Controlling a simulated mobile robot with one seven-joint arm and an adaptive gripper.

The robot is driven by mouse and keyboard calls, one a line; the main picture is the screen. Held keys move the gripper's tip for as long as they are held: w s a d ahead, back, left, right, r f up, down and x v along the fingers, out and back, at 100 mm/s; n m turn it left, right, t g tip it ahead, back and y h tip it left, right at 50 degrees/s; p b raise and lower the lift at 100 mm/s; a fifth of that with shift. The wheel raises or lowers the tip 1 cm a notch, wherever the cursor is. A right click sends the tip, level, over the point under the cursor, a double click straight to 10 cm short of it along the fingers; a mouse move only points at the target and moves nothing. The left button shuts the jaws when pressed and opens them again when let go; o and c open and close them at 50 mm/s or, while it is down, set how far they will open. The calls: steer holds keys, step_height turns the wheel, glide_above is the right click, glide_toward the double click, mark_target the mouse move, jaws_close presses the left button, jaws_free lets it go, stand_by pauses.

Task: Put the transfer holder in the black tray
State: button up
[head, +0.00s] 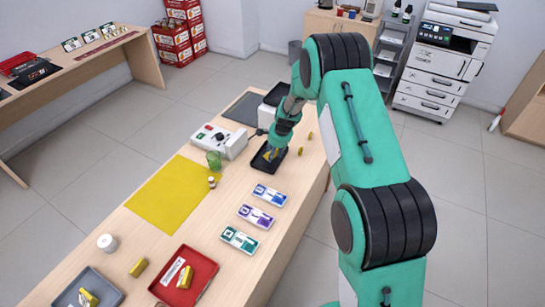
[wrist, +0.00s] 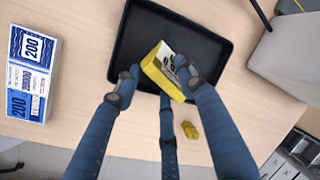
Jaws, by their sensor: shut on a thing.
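The transfer holder, a yellow block with a dark-printed white face, is between my fingers; it shows in the wrist view (wrist: 154,72). I cannot read its print. My gripper (wrist: 160,76) is shut on it, with the holder tilted. The black tray (wrist: 215,32) lies behind the holder in the wrist view, and the holder overlaps its lower part. In the head view, the black tray (head: 259,163) is on the counter under my gripper (head: 271,153). I cannot tell whether the holder touches the tray floor.
Banknote bundles (head: 256,216), a yellow mat (head: 170,198), a red tray (head: 205,262) and a grey tray (head: 103,284) lie nearer on the counter.

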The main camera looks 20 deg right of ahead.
steer(key=shift+w, duration=0.65)
steer(key=shift+w, duration=0.1)
steer(key=shift+w+f, duration=0.1)
steer(key=shift+w, duration=0.1)
steer(key=shift+w+d+f+b, duration=0.1)
steer(key=shift+f+b, duration=0.45)
steer(key=shift+f, duration=1.15)
steer(key=shift+f, duration=0.1)
steer(key=o, duration=0.9)
steer(key=p+v, duration=0.2)
steer(key=v, duration=1)
